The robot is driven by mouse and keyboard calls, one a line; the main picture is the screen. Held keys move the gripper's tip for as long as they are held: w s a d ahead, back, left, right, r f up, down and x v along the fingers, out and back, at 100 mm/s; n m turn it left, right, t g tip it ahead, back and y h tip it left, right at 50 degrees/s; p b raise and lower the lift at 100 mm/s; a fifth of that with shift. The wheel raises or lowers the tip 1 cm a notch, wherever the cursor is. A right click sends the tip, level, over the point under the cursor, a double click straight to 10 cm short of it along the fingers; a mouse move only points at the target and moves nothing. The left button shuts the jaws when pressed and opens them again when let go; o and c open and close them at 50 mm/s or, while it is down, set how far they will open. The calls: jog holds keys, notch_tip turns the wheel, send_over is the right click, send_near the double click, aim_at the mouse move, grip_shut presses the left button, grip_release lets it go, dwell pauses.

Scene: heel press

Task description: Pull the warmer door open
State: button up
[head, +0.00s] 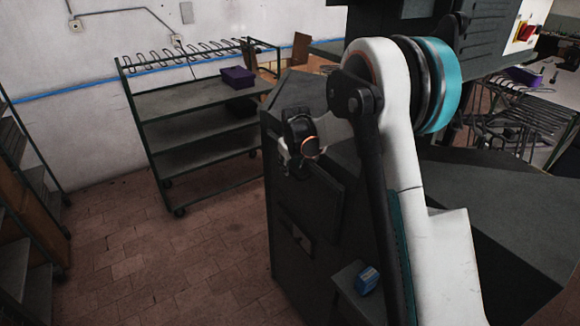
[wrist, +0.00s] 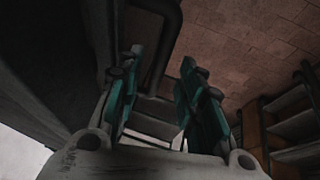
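A dark machine body (head: 300,215) stands in the middle of the head view, with a dark front panel that may be the warmer door; its door edges are hard to make out. My arm reaches over it, and my wrist hides most of the gripper there. In the wrist view my gripper (wrist: 158,95) is open, its two teal fingers apart with nothing clamped. A dark bent bar (wrist: 172,50), looking like a handle, runs down from a dark surface (wrist: 60,50) at the left. It shows between the fingers, nearer the left one; contact cannot be told.
A green-framed shelf rack (head: 195,105) with a purple bin (head: 238,77) stands behind, against the wall. Another rack (head: 28,210) is at the far left.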

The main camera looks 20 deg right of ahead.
jog(key=shift+x, duration=1.3)
grip_shut()
